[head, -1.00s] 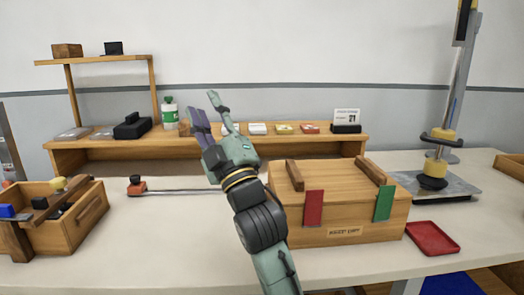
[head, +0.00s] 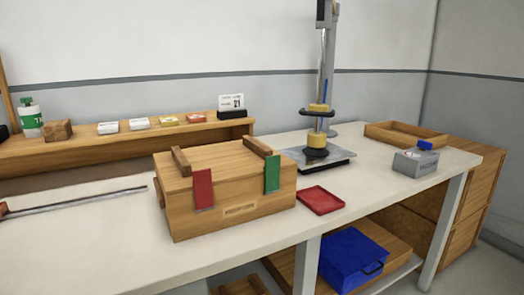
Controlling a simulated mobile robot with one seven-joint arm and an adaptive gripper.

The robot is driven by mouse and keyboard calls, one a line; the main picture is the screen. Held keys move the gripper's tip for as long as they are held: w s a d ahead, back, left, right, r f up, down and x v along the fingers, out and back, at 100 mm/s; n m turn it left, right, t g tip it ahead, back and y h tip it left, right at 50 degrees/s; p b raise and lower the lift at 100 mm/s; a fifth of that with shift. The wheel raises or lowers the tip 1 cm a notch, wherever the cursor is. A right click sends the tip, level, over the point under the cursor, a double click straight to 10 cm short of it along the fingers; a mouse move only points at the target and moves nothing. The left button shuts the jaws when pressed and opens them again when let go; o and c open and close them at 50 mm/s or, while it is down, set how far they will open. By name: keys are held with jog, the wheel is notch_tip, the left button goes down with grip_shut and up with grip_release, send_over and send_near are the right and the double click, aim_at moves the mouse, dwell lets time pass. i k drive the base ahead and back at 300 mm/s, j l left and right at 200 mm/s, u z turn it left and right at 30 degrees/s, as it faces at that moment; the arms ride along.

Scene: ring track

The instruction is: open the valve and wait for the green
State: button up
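No part is clearly recognisable as a valve in the head view. A grey box (head: 415,162) with a blue knob-like part (head: 425,145) on top sits at the right of the bench; I cannot tell whether it is the valve. A green plate (head: 272,174) stands upright at the front right of a wooden box (head: 230,213), and a red plate (head: 203,189) stands at its front left. No lit green light is visible. My gripper is out of view.
A press-like stand (head: 326,75) with a yellow and black part rises behind the box. A red tray (head: 320,200) lies beside the box, and a shallow wooden tray (head: 400,136) lies at the back right. A blue bin (head: 350,258) sits below the bench (head: 100,240).

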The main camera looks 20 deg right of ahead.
aim_at(424, 145)
jog(key=z, duration=1.6)
